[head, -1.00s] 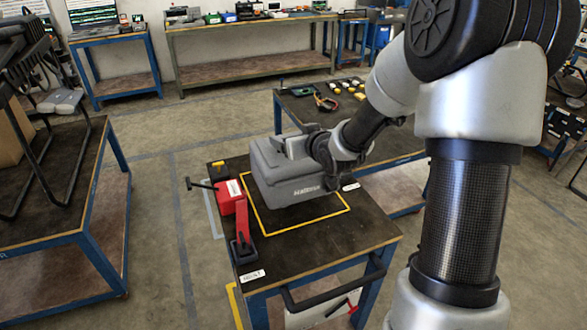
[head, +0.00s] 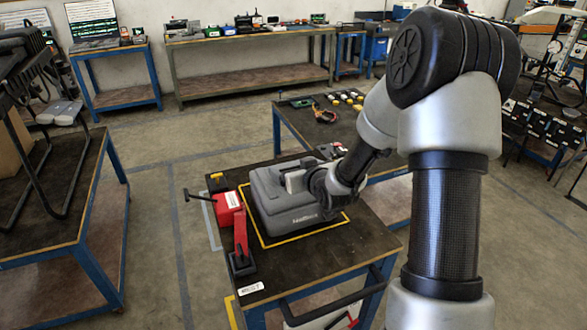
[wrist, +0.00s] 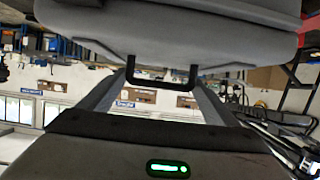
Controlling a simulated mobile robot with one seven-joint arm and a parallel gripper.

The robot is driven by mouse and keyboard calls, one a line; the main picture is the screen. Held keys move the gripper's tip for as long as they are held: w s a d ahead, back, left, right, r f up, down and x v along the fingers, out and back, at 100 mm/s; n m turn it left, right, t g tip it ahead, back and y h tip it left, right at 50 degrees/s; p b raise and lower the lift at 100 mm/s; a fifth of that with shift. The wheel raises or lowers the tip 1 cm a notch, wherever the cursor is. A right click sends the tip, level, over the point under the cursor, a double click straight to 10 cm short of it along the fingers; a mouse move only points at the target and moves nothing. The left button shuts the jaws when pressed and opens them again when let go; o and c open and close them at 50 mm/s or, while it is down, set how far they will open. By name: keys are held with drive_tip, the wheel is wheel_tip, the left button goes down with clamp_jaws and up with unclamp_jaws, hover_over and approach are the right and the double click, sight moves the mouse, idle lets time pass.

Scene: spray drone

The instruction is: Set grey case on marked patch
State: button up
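The grey case (head: 290,212) is low over the marked patch, a yellow outline (head: 290,239) on the dark tabletop. In the head view it lies within the outline and looks level, resting on the table or very close to it. My gripper (head: 300,180) is at the case's upper right side. In the wrist view the case (wrist: 170,35) fills the top, and my gripper's fingers (wrist: 162,80) reach up to it on either side of a black handle-like bar. They look shut on the case; the exact contact is hidden. The far and right outline edges are partly hidden.
A red tool (head: 229,208) with a black handle and a red bar (head: 240,235) stand close to the case's left. A white label (head: 250,288) is at the table's front left corner. Another table (head: 335,118) with small items is behind.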

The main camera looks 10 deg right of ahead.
drive_tip(key=shift+o, duration=1.2)
drive_tip(key=shift+r, duration=0.2)
drive_tip(key=v, duration=1.2)
